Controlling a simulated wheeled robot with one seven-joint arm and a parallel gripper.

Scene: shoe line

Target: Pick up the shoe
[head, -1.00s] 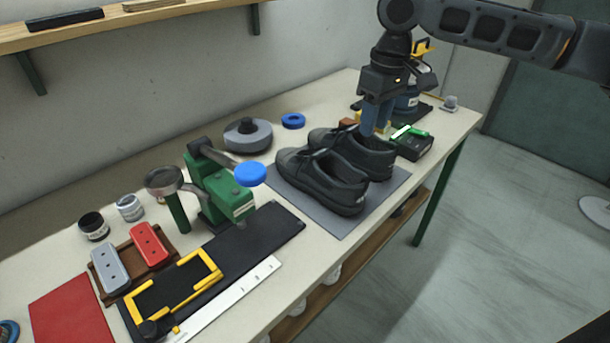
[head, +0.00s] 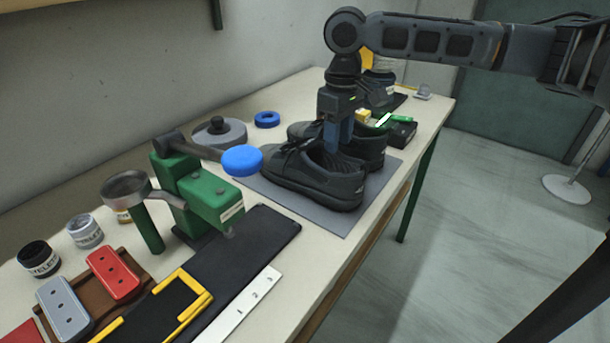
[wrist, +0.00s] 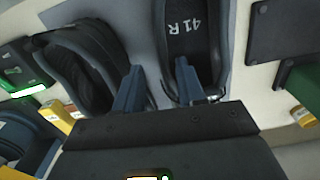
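A pair of black lace-up shoes stands on a grey mat (head: 345,222) on the bench. My gripper (head: 340,145) points down at the collar of the near shoe (head: 310,182), with the far shoe (head: 372,155) just behind. In the wrist view, one finger of my gripper (wrist: 157,82) is between the shoes, and the other is over the opening of the near shoe (wrist: 192,45), whose insole reads "41 R". The fingers are apart, with the near shoe's side wall between them. The far shoe (wrist: 75,65) is to their left. The fingertips' depth is unclear.
A green press (head: 195,190) with a blue knob (head: 242,160) stands left of the shoes. A grey round weight (head: 218,133) and blue ring (head: 267,119) are behind. A dark box (head: 402,133) with a green top lies close on the right.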

